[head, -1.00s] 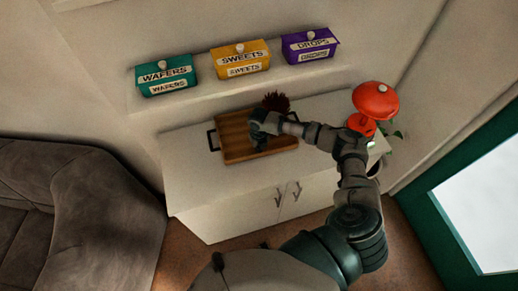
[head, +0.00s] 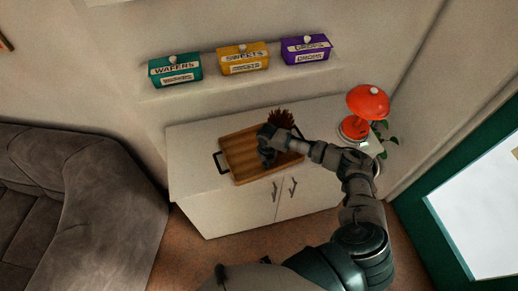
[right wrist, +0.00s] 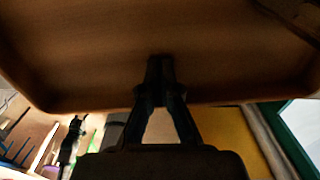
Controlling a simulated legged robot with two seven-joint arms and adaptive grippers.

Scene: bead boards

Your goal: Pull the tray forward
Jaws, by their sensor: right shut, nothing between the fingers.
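The tray (head: 242,164) is wooden and brown with dark handles. It lies a little askew on the white cabinet top, its front edge close to the cabinet's front edge. My right gripper (head: 266,156) reaches over the tray from the right and hides part of its middle. In the right wrist view the tray's brown surface (right wrist: 75,55) fills most of the upper picture. There my right gripper's fingers (right wrist: 160,66) are together at the tips with nothing between them, in front of that surface. I cannot tell whether they touch it. My left gripper is out of view.
A dark red spiky thing (head: 281,118) stands behind the tray. A red lamp (head: 367,102) is at the right end of the white cabinet (head: 236,213). Teal, yellow and purple boxes sit on the shelf above. The cabinet top left of the tray is clear.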

